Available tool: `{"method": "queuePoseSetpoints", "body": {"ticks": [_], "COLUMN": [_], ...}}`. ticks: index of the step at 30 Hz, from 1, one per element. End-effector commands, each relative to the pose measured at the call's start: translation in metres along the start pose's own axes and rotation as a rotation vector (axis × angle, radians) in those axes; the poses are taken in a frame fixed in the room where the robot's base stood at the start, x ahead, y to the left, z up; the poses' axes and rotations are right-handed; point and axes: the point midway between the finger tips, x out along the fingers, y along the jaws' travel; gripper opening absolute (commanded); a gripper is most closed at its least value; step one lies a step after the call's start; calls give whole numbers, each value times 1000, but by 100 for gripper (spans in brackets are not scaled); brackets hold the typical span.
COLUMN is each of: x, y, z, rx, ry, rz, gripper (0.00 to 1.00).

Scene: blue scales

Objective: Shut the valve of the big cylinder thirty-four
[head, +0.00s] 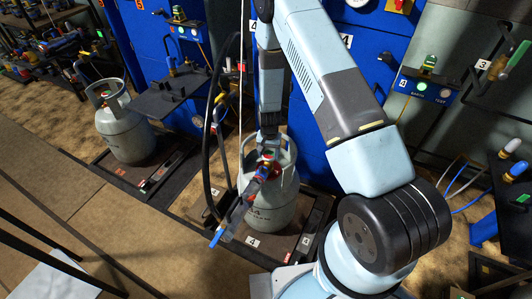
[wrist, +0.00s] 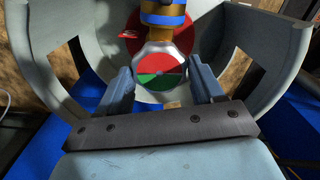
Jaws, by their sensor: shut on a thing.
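The big grey cylinder (head: 272,212) stands on a dark floor platform in the head view, beside a plate marked 4. I cannot read thirty-four on it. My gripper (wrist: 160,88) reaches down into its open collar (wrist: 45,75). Its two fingers sit on the left and right of the valve knob (wrist: 160,61), a pale faceted knob with a red, green and white face. They are shut on it. In the head view my arm partly hides the gripper (head: 268,142).
A yellow and blue fitting (wrist: 163,14) and a red disc (wrist: 130,48) lie just beyond the knob. A black hose (head: 209,130) hangs left of my arm. Another grey cylinder (head: 127,130) stands further left. Blue cabinets (head: 360,85) stand behind.

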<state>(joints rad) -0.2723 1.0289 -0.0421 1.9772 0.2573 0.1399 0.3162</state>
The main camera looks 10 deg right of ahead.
Motion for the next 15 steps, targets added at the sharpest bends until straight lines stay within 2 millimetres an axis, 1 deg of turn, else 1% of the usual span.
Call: {"method": "queuePoseSetpoints", "body": {"ticks": [9,10,15], "x": [-1,-1,0], "y": [-2,-2,-2], "z": [-2,-2,-1], "rx": [-1,-1,-2], "ry": [5,4,2], "rz": [-4,-3,-2], "gripper": [36,69,85]}}
